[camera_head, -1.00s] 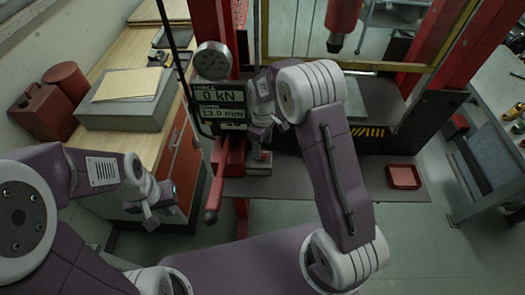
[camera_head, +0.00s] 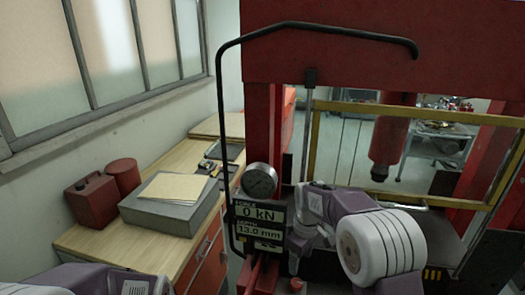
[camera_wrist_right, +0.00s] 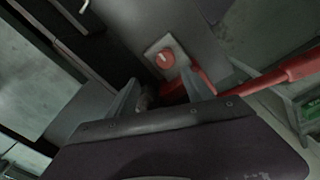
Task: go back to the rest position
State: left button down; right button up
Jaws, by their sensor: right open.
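My right gripper (camera_head: 294,266) points down beside the red press, just right of the display, in the head view. In the right wrist view its two fingers (camera_wrist_right: 158,98) are spread apart, with nothing held between them. A red round knob (camera_wrist_right: 165,59) on a pale square plate lies beyond the fingertips there. Of my left arm, only links show at the lower left of the head view. My left gripper is outside the picture.
A red press frame (camera_head: 262,130) carries a gauge (camera_head: 259,181) and a display (camera_head: 259,217) reading 0 kN and 13.0 mm. A black bent rod (camera_head: 222,120) rises beside it. A wooden bench (camera_head: 95,238) at left holds a grey box (camera_head: 170,210) and red cans (camera_head: 92,200).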

pick_arm(q)
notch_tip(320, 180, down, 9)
jog(key=b, duration=0.6)
jog(key=shift+b, duration=0.4)
pick_arm(e)
jog(key=s+d+f+m, duration=0.2)
jog(key=s+f+m, duration=0.3)
jog(key=s, duration=0.4)
jog(key=s+d+f+m, duration=0.2)
jog(key=s+f+m, duration=0.2)
jog(key=s+f, duration=0.4)
jog(key=shift+s+m+t, duration=0.3)
jog(key=shift+s+m, duration=0.1)
jog(key=shift+s, duration=0.7)
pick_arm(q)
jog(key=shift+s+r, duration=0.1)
pick_arm(e)
jog(key=shift+s+d, duration=0.15)
